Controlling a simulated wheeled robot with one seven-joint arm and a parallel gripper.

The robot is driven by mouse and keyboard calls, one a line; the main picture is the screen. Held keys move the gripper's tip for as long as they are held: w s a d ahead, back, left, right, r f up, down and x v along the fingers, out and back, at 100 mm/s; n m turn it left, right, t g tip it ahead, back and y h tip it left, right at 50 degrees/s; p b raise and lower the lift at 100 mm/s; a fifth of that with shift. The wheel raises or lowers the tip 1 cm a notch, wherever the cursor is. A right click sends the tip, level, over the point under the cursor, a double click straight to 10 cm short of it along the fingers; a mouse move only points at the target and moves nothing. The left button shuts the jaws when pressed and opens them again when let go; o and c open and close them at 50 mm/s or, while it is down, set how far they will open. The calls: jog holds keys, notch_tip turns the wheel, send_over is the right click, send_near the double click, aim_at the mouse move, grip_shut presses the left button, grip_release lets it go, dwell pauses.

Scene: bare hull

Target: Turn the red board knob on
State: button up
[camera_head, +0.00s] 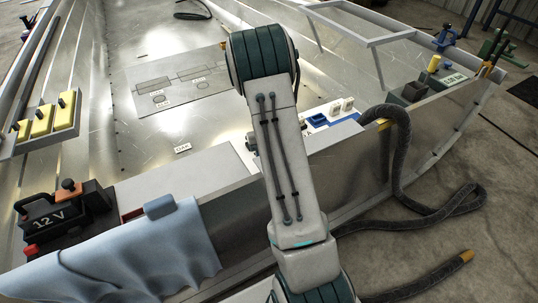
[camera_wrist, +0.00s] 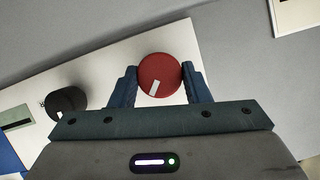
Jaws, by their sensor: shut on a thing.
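The red board knob (camera_wrist: 160,73) is a round red disc with a white pointer mark, seen from above in the wrist view. The mark runs toward the lower left of the knob. My gripper (camera_wrist: 161,85) has its two blue fingers on either side of the knob, shut on it. The knob sits on a white board (camera_wrist: 112,72). In the head view my arm hides the gripper and the red knob.
A black knob (camera_wrist: 67,101) sits on the same board, left of my gripper. In the head view a 12 V battery (camera_head: 52,217) and a blue cloth (camera_head: 130,262) are at the left. A dark hose (camera_head: 400,150) loops over the hull's right edge.

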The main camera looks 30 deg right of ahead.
jog(key=m+y+p, duration=0.1)
jog(key=m, duration=0.1)
jog(key=m+t+y+p, duration=0.1)
jog(key=m, duration=0.2)
jog(key=shift+d+p, duration=0.2)
jog(key=shift+p, duration=0.2)
jog(key=shift+m, duration=0.4)
jog(key=o, duration=1)
jog(key=p+v, duration=0.3)
jog(key=v, duration=1)
jog(key=shift+d+r, duration=0.15)
jog(key=shift+r, duration=0.25)
jog(key=shift+w, duration=0.1)
jog(key=shift+c, duration=0.2)
